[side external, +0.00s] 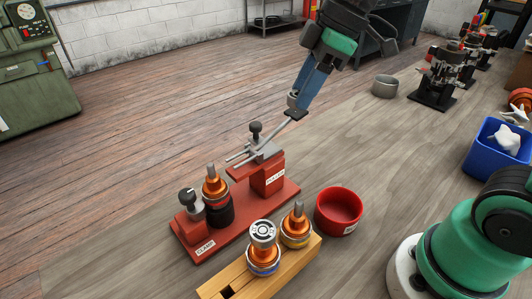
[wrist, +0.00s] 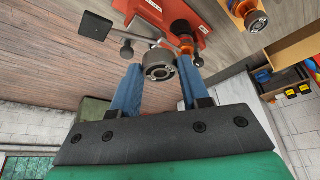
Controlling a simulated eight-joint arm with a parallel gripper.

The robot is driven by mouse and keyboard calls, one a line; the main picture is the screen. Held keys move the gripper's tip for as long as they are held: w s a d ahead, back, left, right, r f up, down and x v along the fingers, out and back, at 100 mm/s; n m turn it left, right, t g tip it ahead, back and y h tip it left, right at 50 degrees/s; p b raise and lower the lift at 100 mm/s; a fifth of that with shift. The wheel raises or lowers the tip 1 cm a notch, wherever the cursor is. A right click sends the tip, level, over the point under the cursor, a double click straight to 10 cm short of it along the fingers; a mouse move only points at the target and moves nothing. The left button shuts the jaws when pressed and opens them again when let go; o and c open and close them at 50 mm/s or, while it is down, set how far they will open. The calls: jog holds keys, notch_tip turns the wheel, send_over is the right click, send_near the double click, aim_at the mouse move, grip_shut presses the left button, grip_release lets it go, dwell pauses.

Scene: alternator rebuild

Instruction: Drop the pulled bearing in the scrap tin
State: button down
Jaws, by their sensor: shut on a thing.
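A round red tin (side external: 339,208) with a white label stands in front, right of the red fixture; I cannot read the label. The tin's inside looks empty, and my gripper is apart from it, farther back and to the left. The red puller (side external: 269,171) has a rod and dark handle reaching close to my fingertips.
A rotor (side external: 212,184) stands upright in the clamp on the red base. Two more rotors (side external: 264,236) (side external: 297,222) stand in a wooden block in front of the red tin. A grey cup (side external: 384,87) stands behind right. A blue bin (side external: 497,150) is at the right.

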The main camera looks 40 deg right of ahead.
jog(key=s+d+f+n, duration=0.2)
jog(key=s+d+f, duration=0.2)
jog(key=s+f, duration=0.55)
jog(key=g, duration=0.1)
send_over(340, 217)
jog(key=shift+n, duration=0.3)
jog(key=shift+f, duration=3.35)
jog(key=shift+f, duration=0.5)
jog(key=shift+c, duration=1.7)
grip_release()
jog(key=c, duration=0.4)
